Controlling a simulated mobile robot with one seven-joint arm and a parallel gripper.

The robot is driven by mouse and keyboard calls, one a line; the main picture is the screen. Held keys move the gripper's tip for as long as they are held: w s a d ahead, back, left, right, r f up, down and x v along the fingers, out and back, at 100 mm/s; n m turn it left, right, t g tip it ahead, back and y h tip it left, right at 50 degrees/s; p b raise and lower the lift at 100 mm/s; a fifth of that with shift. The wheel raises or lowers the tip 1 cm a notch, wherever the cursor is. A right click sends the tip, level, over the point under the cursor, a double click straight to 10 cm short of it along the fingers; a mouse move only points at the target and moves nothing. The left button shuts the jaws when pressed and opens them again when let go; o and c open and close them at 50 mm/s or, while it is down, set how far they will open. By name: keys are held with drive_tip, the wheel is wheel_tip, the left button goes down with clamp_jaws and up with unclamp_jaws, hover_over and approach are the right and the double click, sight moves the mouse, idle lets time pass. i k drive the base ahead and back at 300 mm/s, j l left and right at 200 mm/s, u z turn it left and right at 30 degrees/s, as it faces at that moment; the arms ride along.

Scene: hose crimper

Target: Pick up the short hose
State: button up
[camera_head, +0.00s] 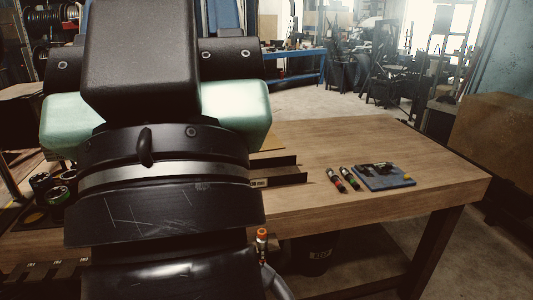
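I cannot pick out the short hose for certain. Two short dark rod-like pieces with coloured bands lie side by side on the wooden table, a left one (336,180) with a red band and a right one (349,178) with a greenish band. They are too small to tell whether either is a hose. A grey curved tube (274,281) shows at the lower middle, below an orange-capped fitting (262,236). My gripper is not in view.
A large black and mint-green body (150,150) fills the left foreground and hides much of the table (400,150). A blue tray (404,182) with dark parts lies right of the rods. A dark channel (285,177) lies left of them. The table's right part is clear.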

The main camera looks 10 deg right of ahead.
sight(348, 175)
drive_tip(key=i+l, duration=1.75)
drive_tip(key=i+l+z, duration=0.05)
